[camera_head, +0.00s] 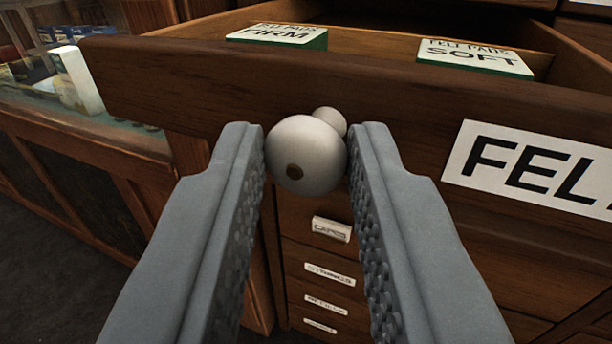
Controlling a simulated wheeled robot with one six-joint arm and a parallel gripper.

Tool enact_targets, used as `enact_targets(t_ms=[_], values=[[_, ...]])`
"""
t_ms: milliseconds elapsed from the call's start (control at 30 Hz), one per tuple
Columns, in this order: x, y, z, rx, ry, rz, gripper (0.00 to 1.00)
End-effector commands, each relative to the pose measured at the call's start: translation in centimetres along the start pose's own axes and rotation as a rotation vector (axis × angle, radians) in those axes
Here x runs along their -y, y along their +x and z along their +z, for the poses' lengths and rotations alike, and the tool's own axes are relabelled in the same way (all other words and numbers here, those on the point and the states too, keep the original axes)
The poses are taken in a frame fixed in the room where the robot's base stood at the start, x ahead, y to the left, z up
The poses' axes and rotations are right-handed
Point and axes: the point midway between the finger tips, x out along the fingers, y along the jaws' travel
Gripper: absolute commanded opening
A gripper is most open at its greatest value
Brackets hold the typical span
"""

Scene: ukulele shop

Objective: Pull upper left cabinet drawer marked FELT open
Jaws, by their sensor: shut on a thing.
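The FELT drawer (400,115) is a dark wooden drawer that stands pulled out from the cabinet, its inside visible from above. Its white label (540,168) reads FELT, with the last letter cut by the picture's right edge. A round cream knob (306,155) with a dark centre spot sits on its front. My gripper (308,150) is shut on the knob, one grey ridged finger on each side. Inside the drawer lie a felt pads box marked FIRM (278,35) and another marked SOFT (474,57).
Below are smaller drawers with labels, one reading CAPOS (331,229) and one STRINGS (330,274). At left stands a wooden counter (70,150) with a glass top and small boxes (77,78). Dark floor (60,270) is open at lower left.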

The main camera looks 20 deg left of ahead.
Motion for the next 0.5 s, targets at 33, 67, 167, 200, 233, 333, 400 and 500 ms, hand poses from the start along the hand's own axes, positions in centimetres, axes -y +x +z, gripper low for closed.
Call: enact_targets(t_ms=[33,67,167,200,233,333,400,500], values=[[0.5,-0.9,0.0,0.001,0.001,-0.002,0.00],[0.7,-1.3,0.0,0.000,0.001,-0.002,0.00],[1.1,-2.5,0.0,0.001,0.000,-0.002,0.00],[1.3,-2.9,0.0,0.001,-0.001,-0.002,0.00],[1.4,-3.1,0.0,0.001,-0.001,-0.002,0.00],[1.6,-3.8,0.1,0.002,0.000,-0.001,0.00],[1.7,-4.0,0.1,0.002,0.000,-0.001,0.00],[1.8,-4.2,0.0,0.001,0.000,0.000,0.00]])
